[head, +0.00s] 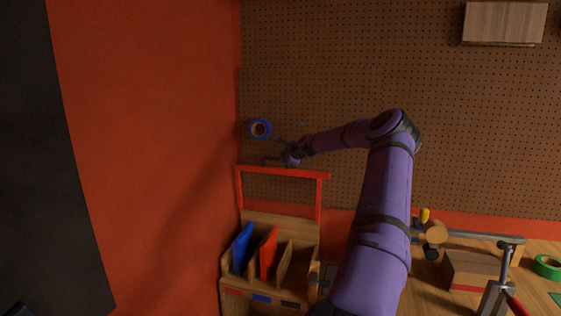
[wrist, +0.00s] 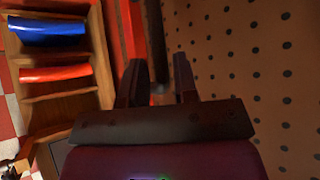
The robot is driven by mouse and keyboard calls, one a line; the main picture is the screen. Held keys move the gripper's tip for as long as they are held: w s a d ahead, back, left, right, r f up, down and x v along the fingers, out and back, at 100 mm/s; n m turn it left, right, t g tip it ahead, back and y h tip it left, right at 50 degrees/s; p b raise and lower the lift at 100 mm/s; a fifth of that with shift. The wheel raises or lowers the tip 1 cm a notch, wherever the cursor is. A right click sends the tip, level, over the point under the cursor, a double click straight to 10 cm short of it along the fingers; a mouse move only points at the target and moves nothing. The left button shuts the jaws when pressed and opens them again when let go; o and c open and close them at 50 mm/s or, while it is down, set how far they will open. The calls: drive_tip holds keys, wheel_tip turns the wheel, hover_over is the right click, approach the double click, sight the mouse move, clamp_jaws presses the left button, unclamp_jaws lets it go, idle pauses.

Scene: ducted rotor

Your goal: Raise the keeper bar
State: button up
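The red bar (head: 285,172), which I take to be the keeper bar, lies level across two red uprights above a wooden divider rack (head: 262,293). In the wrist view, a red strip (wrist: 131,28) runs up beyond the fingers, beside a dark upright strip (wrist: 156,42). My gripper (head: 268,160) is just above the red bar in the head view, near its middle, pointing left. In the wrist view its two dark fingers (wrist: 158,84) stand apart with a gap between them. I cannot tell whether either finger touches the bar.
A red wall (head: 150,130) stands at left. Blue (head: 242,247) and red (head: 268,252) panels stand in the rack. A cardboard box (head: 472,272) is at right.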

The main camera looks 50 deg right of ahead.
drive_tip(key=v, duration=0.7)
idle(0.5)
